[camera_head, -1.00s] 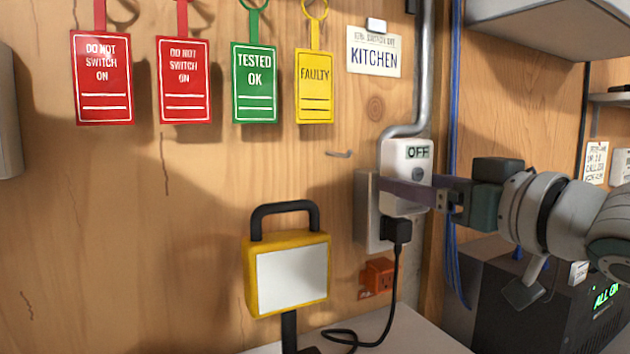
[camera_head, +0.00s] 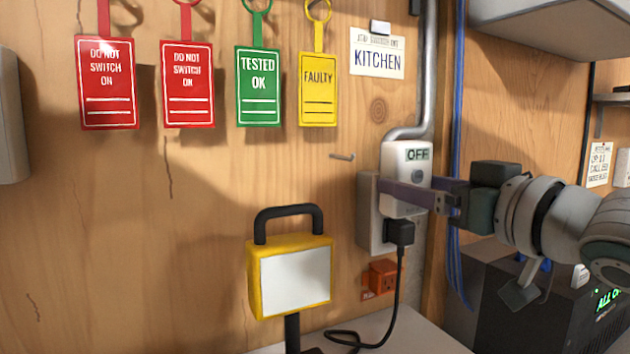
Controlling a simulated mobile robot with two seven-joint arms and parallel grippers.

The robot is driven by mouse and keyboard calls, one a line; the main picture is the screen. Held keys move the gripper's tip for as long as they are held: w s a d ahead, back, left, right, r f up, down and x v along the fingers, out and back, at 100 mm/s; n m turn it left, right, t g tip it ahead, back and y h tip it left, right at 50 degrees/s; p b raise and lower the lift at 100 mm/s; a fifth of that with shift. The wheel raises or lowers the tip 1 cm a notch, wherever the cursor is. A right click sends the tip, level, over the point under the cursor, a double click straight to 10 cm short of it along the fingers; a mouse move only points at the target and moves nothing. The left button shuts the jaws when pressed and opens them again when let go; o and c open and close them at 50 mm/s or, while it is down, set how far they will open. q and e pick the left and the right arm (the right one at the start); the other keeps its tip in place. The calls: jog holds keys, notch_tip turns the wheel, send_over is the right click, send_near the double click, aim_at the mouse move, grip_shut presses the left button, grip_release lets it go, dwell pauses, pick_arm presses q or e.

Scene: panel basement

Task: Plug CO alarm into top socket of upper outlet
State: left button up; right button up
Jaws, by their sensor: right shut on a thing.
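The CO alarm (camera_head: 407,160) is a white box with a small display reading OFF and a round grey button. It is upright at the upper part of the grey outlet box (camera_head: 366,222) on the wooden wall. My right gripper (camera_head: 405,195) comes in from the right and is shut on the alarm, its fingers across the alarm's lower half. The alarm covers the top socket, so I cannot tell whether its prongs are fully in. A black plug (camera_head: 400,233) with a cord sits just below it in the outlet. My left gripper is not in view.
A yellow work lamp (camera_head: 290,277) stands at the lower middle. An orange outlet (camera_head: 382,278) is below the grey one. A metal conduit (camera_head: 428,80) runs down above the alarm. Several tags (camera_head: 258,85) hang at upper left. A dark unit (camera_head: 530,300) stands at lower right.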

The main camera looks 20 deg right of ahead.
dwell(0.8)
jog(key=shift+w, duration=0.15)
dwell(0.5)
jog(key=o, duration=1.4)
